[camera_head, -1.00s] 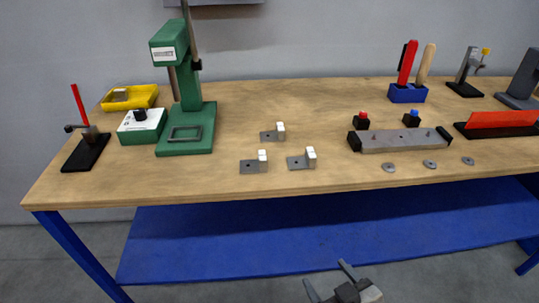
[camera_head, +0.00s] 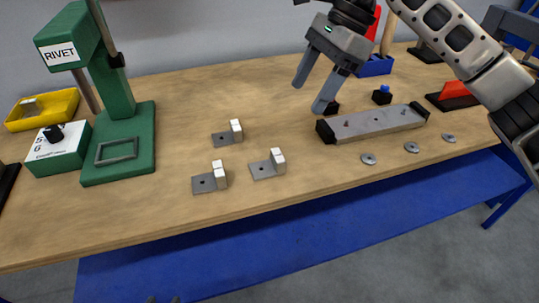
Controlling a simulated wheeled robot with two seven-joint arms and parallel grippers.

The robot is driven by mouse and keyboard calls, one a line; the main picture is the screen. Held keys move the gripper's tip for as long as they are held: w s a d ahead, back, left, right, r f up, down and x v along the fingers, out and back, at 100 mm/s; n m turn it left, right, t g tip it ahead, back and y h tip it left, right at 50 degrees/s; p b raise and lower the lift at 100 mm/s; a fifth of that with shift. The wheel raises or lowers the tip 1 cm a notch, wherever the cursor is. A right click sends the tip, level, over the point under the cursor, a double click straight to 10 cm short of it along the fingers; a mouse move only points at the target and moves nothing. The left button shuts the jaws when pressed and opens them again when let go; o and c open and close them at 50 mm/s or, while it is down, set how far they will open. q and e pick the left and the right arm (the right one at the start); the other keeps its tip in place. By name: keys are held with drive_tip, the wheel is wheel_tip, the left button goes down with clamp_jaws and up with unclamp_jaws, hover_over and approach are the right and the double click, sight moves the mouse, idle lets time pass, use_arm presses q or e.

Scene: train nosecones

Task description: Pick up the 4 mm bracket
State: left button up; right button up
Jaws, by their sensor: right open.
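Three small grey L-shaped brackets with white upright ends lie on the wooden table: a back bracket (camera_head: 224,138), a front left bracket (camera_head: 205,183) and a front right bracket (camera_head: 264,169). No readable size mark tells which is the 4 mm one. My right gripper (camera_head: 308,98) is open and empty, above the table to the right of and behind the brackets, with its fingers pointing down and left. Only what look like two small fingertips of my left gripper (camera_head: 163,299) show at the bottom edge; its jaw state is unclear.
A green rivet press (camera_head: 120,140) stands at the left, with a white-topped green box (camera_head: 58,150) and a yellow tray (camera_head: 42,110) beside it. A grey bar fixture (camera_head: 375,123) and several washers (camera_head: 411,147) lie to the right. The table (camera_head: 150,215) around the brackets is clear.

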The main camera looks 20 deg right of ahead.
drive_tip(key=d, duration=0.1)
drive_tip(key=p, duration=0.1)
hover_over(283, 151)
drive_tip(key=s, duration=0.4)
drive_tip(key=shift+h, duration=0.3)
wheel_tip(283, 151, down, 9)
drive_tip(key=shift+s+d+f, duration=0.1)
drive_tip(key=shift+d+f, duration=0.05)
drive_tip(key=shift+p+x, duration=0.85)
drive_tip(key=shift+x, duration=1.75)
drive_tip(key=c, duration=1.1)
